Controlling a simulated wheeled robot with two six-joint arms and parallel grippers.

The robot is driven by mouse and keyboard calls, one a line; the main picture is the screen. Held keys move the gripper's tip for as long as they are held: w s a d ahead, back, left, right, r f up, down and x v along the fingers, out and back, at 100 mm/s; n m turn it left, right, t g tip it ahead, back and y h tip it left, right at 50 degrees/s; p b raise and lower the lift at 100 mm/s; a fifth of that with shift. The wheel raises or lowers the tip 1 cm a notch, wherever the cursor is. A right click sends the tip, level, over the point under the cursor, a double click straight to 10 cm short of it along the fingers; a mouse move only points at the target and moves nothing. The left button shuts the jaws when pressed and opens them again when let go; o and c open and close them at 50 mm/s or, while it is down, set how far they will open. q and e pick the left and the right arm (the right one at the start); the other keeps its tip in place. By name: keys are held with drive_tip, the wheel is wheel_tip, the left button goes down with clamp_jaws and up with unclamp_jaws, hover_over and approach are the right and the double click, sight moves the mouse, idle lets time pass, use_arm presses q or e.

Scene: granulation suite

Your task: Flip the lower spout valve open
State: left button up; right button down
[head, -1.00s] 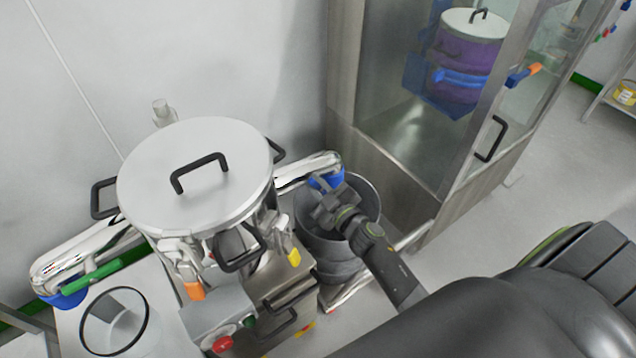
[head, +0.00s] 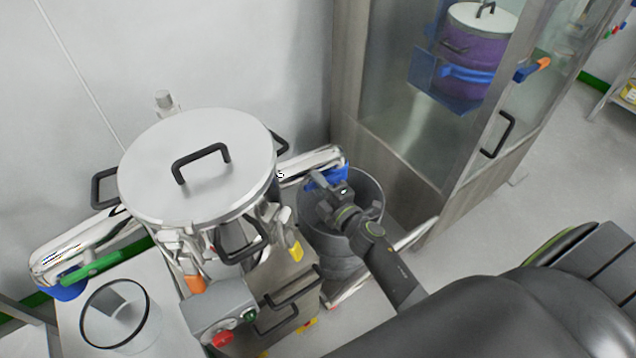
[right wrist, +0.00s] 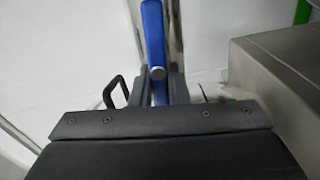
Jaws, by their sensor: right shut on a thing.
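A shiny metal spout (head: 312,164) sticks out to the right of the steel vessel (head: 190,160), with a blue valve part (head: 333,178) at its outer end. My right gripper (head: 328,192) is at this blue part, above a grey bin. In the right wrist view a blue lever (right wrist: 153,35) runs up from between the fingers, and the gripper is shut on it. The fingertips are partly hidden by the gripper body. A second spout (head: 85,242) on the left has a green handle (head: 110,262) and a blue end (head: 62,288). My left gripper is not in view.
A grey bin (head: 375,212) stands below the right spout. A glass-fronted cabinet (head: 400,120) holding a purple drum (head: 470,60) is close on the right. A control box (head: 222,305) with a red button and a clear round container (head: 115,315) are at the front left.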

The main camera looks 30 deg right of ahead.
drive_tip(key=shift+f+n, duration=0.25)
drive_tip(key=shift+n, duration=0.55)
drive_tip(key=c, duration=1.4)
unclamp_jaws()
drive_tip(key=s+d+b, duration=0.2)
drive_tip(key=s+b, duration=0.1)
drive_tip(key=s, duration=1.4)
drive_tip(key=shift+s+d, duration=0.15)
drive_tip(key=shift+d, duration=0.05)
